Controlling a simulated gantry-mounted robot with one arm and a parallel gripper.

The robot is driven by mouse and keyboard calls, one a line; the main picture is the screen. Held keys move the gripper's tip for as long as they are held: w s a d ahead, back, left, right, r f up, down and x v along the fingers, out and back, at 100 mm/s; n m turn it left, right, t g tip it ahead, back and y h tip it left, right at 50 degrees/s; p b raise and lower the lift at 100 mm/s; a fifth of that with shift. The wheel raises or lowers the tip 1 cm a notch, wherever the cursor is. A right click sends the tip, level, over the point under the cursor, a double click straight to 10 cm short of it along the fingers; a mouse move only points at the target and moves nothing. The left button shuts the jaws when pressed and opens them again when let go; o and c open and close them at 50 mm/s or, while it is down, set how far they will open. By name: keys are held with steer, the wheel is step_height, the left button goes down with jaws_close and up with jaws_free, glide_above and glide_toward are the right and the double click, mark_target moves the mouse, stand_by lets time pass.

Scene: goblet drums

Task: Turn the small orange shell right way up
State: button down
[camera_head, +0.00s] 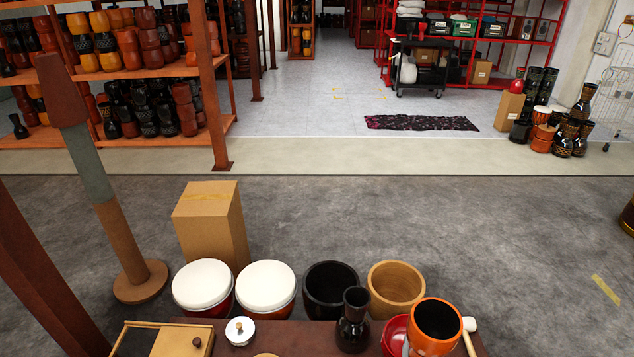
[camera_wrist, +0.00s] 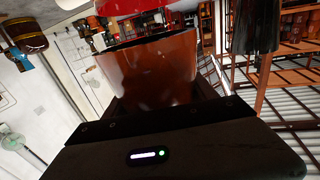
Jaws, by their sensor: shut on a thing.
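The small orange shell (camera_head: 436,326) shows at the bottom right of the head view, among the things on the dark table. Its orange rim circles a dark, hollow mouth that faces up toward the camera. In the wrist view a glossy orange-brown shell (camera_wrist: 160,72) fills the space just beyond my gripper (camera_wrist: 158,103), with a dark rim along its upper edge. My gripper is shut on this shell; the fingertips are mostly hidden.
A red bowl (camera_head: 395,336) and a pale mallet head (camera_head: 469,324) stand close beside the shell. A black goblet (camera_head: 353,332) is left of them. Behind are a wooden shell (camera_head: 396,272), a black shell (camera_head: 331,272) and two white-topped drums (camera_head: 203,284). The floor behind is mostly clear.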

steer(key=a+r+n+y, duration=0.1)
steer(key=a+r, duration=0.2)
steer(key=a, duration=0.5)
steer(key=a+r+y, duration=0.1)
steer(key=a+r, duration=0.3)
steer(key=a, duration=0.5)
steer(key=s+a+r+n+y, duration=0.1)
steer(key=s+a+r, duration=0.35)
steer(key=a, duration=0.25)
steer(key=s+a+r+n+y, duration=0.1)
steer(key=s+a+r, duration=0.3)
steer(key=a+r, duration=0.2)
steer(key=s+r+p, duration=0.3)
steer(key=r+p, duration=0.7)
steer(key=p, duration=0.2)
steer(key=s+r+p, duration=0.3)
steer(key=r+p, duration=0.7)
steer(key=p, duration=0.2)
steer(key=s+r+p, duration=0.3)
steer(key=r+p, duration=0.8)
steer(key=shift+s+d+t+p, duration=0.15)
steer(key=shift+t+p, duration=0.15)
steer(key=shift+p, duration=0.1)
